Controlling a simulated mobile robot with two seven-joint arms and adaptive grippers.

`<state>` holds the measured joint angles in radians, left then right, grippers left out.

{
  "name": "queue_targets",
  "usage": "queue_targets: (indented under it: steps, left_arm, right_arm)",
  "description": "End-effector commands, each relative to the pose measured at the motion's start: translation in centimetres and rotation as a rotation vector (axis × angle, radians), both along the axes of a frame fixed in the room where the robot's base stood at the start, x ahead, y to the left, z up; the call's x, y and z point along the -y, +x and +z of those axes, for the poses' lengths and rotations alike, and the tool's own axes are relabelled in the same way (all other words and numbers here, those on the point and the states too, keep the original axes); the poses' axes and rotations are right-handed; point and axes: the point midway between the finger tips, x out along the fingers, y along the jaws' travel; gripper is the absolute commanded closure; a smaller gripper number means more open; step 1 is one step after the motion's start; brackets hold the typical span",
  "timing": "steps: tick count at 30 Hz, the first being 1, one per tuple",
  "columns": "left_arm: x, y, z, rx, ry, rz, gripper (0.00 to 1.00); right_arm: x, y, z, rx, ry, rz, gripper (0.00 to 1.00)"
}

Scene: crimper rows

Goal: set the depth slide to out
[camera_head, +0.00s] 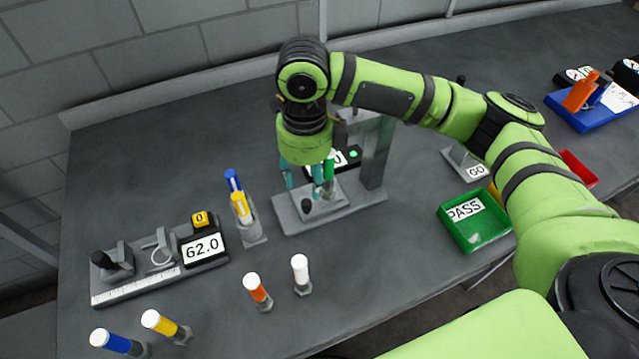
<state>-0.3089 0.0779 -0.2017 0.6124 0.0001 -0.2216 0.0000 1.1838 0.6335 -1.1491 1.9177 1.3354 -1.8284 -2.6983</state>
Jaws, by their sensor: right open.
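A grey press-like station (370,190) stands on the bench, with a dark display and a green light partly hidden behind my gripper. On its low base sits a small plate with a black knob (306,206), which looks like the depth slide; its setting cannot be read. My right gripper (304,182) points down just above and behind this knob, its teal fingers apart. A green upright piece (329,170) shows beside the fingers; whether they touch it is unclear. My left gripper is not in view.
A holder with blue and yellow tubes (250,225) stands close left of the station. Several capped tubes stand in front, including a white one (300,275). A green PASS tray (475,235) lies right, under my arm.

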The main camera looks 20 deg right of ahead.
Motion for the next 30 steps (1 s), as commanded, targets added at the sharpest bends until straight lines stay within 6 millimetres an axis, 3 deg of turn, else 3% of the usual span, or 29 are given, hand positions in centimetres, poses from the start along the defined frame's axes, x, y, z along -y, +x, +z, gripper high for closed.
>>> queue_targets:
  steps: [1,7,10,18,29,30]
  left_arm:
    - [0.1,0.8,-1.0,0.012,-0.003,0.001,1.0]
    - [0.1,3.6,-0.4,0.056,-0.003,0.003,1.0]
    - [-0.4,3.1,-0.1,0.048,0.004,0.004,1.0]
    - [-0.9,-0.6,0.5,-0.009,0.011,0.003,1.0]
    - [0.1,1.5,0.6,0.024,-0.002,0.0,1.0]
    - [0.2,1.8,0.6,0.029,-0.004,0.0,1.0]
  right_arm:
    - [0.0,0.0,-0.8,0.001,-0.006,0.038,0.55]
    - [0.1,-0.2,-1.7,-0.006,-0.015,0.082,0.55]
    - [0.1,-0.3,-3.1,-0.007,-0.016,0.08,0.55]
    - [0.1,-0.2,-6.8,-0.005,-0.014,0.078,0.55]
    - [0.1,-0.2,-7.7,-0.002,-0.014,0.078,0.55]
    - [0.1,-0.2,-7.7,-0.002,-0.014,0.078,0.63]
